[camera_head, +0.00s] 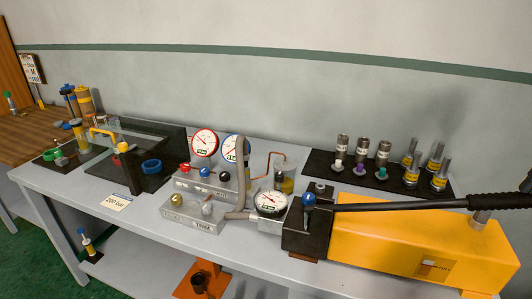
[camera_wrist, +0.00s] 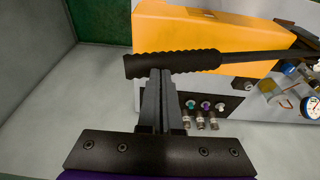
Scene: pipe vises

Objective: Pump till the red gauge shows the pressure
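The red-rimmed gauge (camera_head: 204,142) stands on a grey valve block; its needle is too small to read. A card (camera_head: 116,202) on the bench front reads about "200 bar". The yellow pump (camera_head: 400,235) stands at the right, its black lever sloping slightly up to the right. The lever's ribbed black grip (camera_wrist: 175,65) crosses the wrist view. My gripper (camera_wrist: 158,76) has its fingers together, with nothing seen between them. Their tips meet the grip's lower edge in the picture; whether they touch it is unclear. My gripper is outside the head view.
A blue-rimmed gauge (camera_head: 235,148) stands beside the red one. A third gauge (camera_head: 271,202) sits by the pump's blue knob (camera_head: 309,198). Red, blue and black knobs line the valve block (camera_head: 205,183). Several fittings stand on a black mat (camera_head: 335,172) behind the pump.

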